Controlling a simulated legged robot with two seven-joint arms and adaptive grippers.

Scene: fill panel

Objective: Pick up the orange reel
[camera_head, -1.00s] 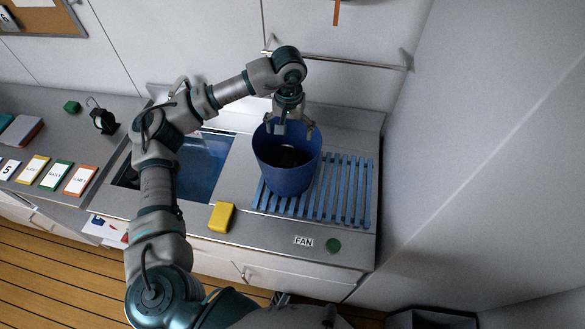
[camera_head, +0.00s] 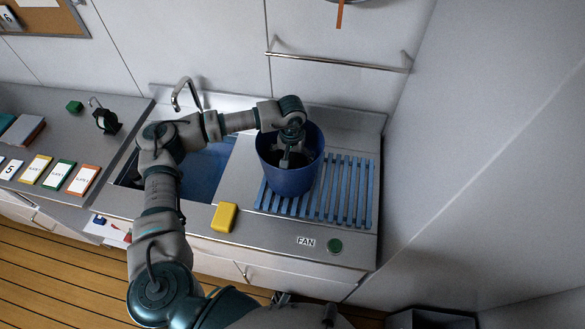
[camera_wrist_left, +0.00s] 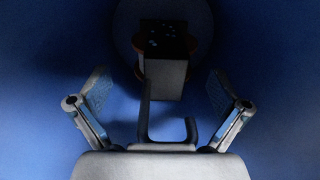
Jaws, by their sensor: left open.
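My left gripper (camera_head: 291,160) reaches down into a blue bucket (camera_head: 290,180), its fingers inside the rim. In the left wrist view the gripper (camera_wrist_left: 157,76) is open, with its fingers spread apart and nothing between the tips. Ahead of it, at the bottom of the bucket (camera_wrist_left: 55,60), is a dark grey box-shaped thing (camera_wrist_left: 165,75) with small pale specks on top. Dull orange-brown curved edges (camera_wrist_left: 191,46) show on both sides of it; these may be the orange reel, mostly hidden in shadow. My right gripper is not in view.
The bucket stands on a blue slatted rack (camera_head: 345,190) beside a sink (camera_head: 205,170) with a tap (camera_head: 185,92). A yellow block (camera_head: 224,217) lies on the counter edge. A rail (camera_head: 335,62) runs along the back wall. Labelled cards (camera_head: 58,174) lie at the left.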

